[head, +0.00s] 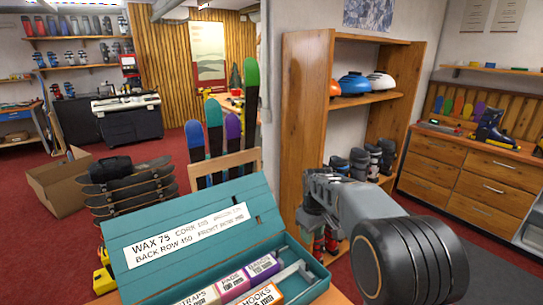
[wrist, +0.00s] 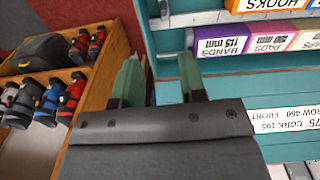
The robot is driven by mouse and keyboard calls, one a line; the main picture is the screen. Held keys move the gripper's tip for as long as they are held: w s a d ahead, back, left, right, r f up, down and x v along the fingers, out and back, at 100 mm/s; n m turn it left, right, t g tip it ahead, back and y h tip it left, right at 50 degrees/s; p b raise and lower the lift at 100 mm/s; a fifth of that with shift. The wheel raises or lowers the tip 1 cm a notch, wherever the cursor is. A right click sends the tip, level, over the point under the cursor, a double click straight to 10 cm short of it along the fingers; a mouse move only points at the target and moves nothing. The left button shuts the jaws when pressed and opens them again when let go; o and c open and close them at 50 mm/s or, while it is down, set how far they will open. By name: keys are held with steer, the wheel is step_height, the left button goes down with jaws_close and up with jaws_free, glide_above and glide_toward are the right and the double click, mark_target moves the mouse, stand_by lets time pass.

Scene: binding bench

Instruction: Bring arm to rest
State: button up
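My gripper (head: 316,218) is held out in the head view, in front of the wooden shelf unit and to the right of the teal box. In the wrist view its two greenish fingers (wrist: 160,68) stand apart with nothing visible gripped between them. The open teal box (head: 200,240) has a raised lid with a white label. It also shows in the wrist view (wrist: 245,88), beyond and to the right of the fingers. I cannot tell the exact gap between fingers and box.
Small cartons, including a purple one (head: 262,267), sit in the teal box. The shelf unit (head: 307,110) holds helmets (head: 356,84) and boots (head: 361,163) close behind my arm. Skateboards (head: 125,185) and an open cardboard box (head: 56,184) stand at left. Red floor is open beyond.

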steer(key=s+d+r+m+t, duration=0.1)
steer(key=s+m, duration=0.5)
steer(key=s, duration=1.5)
steer(key=shift+s+d+r+m+t, duration=0.35)
steer(key=shift+r+t, duration=0.35)
steer(key=shift+t, duration=0.7)
steer(key=shift+a, duration=0.1)
